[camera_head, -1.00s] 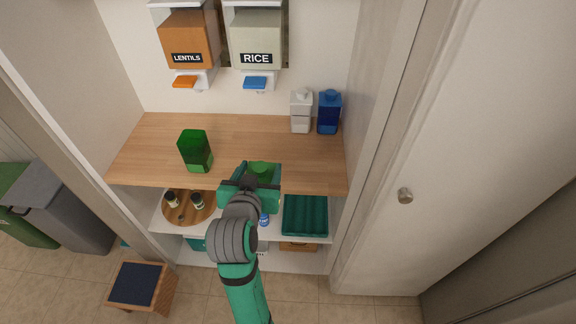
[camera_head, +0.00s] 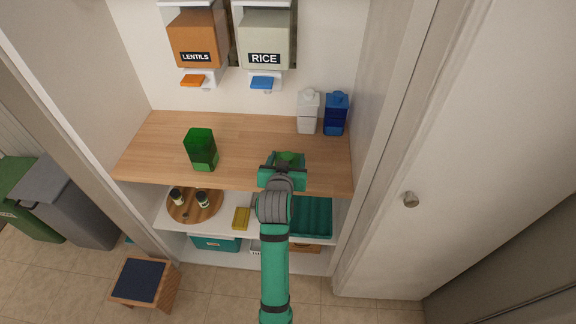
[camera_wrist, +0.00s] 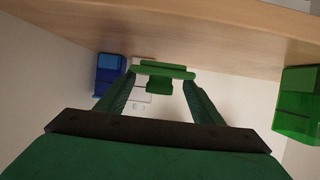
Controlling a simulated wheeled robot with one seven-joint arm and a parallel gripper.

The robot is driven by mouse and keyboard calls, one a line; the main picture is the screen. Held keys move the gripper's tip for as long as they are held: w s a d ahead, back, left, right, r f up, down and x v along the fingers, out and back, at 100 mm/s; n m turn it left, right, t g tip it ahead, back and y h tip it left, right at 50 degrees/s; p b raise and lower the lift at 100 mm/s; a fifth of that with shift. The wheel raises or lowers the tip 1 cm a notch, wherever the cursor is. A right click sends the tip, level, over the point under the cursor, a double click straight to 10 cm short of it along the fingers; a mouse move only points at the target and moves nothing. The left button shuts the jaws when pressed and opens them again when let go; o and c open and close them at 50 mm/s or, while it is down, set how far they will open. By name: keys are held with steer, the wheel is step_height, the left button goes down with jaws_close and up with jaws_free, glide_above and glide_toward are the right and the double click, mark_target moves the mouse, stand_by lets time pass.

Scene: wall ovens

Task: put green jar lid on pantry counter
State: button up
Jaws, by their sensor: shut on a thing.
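My gripper (camera_head: 286,163) is over the front right part of the wooden pantry counter (camera_head: 240,140). In the wrist view my gripper (camera_wrist: 160,82) has its two fingers closed on the green jar lid (camera_wrist: 161,73), a flat disc with a smaller block on one face. In the head view the lid (camera_head: 287,158) is partly hidden by my gripper. I cannot tell whether the lid touches the counter. A green open jar (camera_head: 201,150) stands on the counter to the left, and it also shows at the right of the wrist view (camera_wrist: 298,103).
A white bottle (camera_head: 307,112) and a blue bottle (camera_head: 335,115) stand at the counter's back right. Lentils (camera_head: 198,40) and rice (camera_head: 264,42) dispensers hang above. A lower shelf holds a round tray (camera_head: 187,212) and a teal crate (camera_head: 314,218). The counter's middle is clear.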

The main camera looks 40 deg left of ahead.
steer(key=shift+w+f, duration=0.15)
steer(key=shift+f, duration=0.8)
steer(key=shift+w+f, duration=0.15)
steer(key=shift+f, duration=0.75)
steer(key=o, duration=1.1)
steer(key=shift+f, duration=0.15)
steer(key=shift+s+d+r, duration=0.15)
steer(key=shift+s+r, duration=0.1)
steer(key=shift+r, duration=0.05)
steer(key=v, duration=1.1)
steer(key=shift+s+d, duration=0.1)
steer(key=shift+s, duration=0.1)
steer(key=shift+d, duration=0.1)
